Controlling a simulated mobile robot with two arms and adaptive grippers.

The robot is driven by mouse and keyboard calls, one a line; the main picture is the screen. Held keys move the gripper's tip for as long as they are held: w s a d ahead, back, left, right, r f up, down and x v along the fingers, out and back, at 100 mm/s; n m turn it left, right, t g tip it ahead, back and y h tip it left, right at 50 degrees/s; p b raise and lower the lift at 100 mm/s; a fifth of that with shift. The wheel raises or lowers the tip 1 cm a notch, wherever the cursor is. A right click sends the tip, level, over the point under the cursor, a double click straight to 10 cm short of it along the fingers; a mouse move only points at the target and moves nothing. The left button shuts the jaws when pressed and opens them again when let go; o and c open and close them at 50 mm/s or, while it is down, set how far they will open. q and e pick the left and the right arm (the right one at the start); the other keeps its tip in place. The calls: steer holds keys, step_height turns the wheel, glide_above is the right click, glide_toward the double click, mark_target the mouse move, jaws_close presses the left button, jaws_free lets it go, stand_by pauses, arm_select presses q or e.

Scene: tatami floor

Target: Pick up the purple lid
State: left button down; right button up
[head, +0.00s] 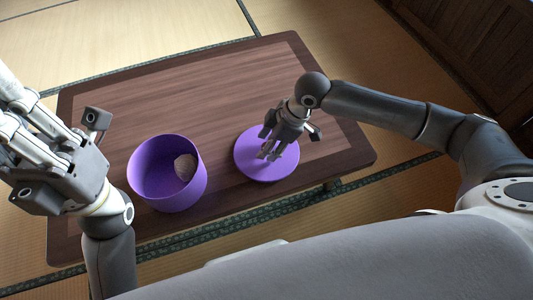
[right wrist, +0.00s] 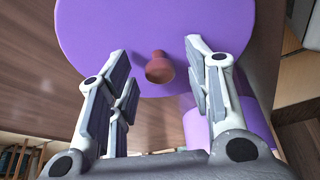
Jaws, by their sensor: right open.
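The purple lid (head: 250,162) lies on the brown table, right of the purple pot (head: 160,188). My left gripper (head: 40,135) is at the left edge, left of the pot.
The open pot holds a round brownish thing (head: 186,166). The low table (head: 180,95) is bare behind the pot and lid. Tatami (head: 190,28) surrounds it, and a dark wooden cabinet (head: 470,40) stands at the top right.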

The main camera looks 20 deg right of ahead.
steer(key=shift+a+f, duration=0.1)
steer(key=shift+f, duration=0.05)
steer(key=shift+c, duration=0.3)
jaws_close()
